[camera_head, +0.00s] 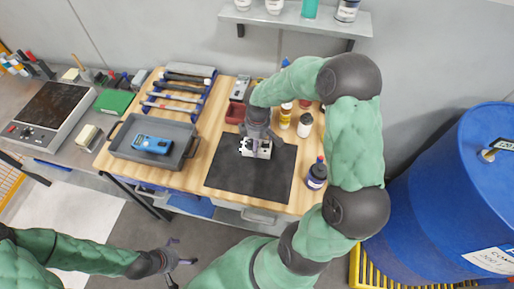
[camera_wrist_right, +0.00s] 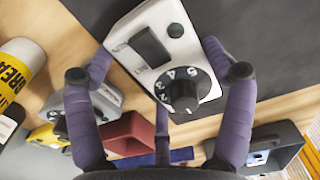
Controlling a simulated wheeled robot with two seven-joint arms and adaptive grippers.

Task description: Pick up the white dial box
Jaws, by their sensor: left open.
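The white dial box (camera_head: 262,150) is at the upper part of the black mat (camera_head: 240,178) on the wooden bench, under my right gripper (camera_head: 257,138). In the right wrist view, the white dial box (camera_wrist_right: 150,18) shows a black numbered dial, a dark rectangular switch and a small knob. The purple fingers of my right gripper (camera_wrist_right: 158,60) lie on either side of it, close to its edges. I cannot tell whether they press on it. My left gripper (camera_head: 178,256) is open and empty, low over the floor in front of the bench.
A grey tray (camera_head: 118,145) with a blue device (camera_head: 152,144) stands left of the mat. Bottles (camera_head: 304,126) and a dark bottle (camera_head: 317,172) stand at the right. A red bin (camera_head: 235,112) is behind. A blue barrel (camera_head: 440,200) stands right of the bench.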

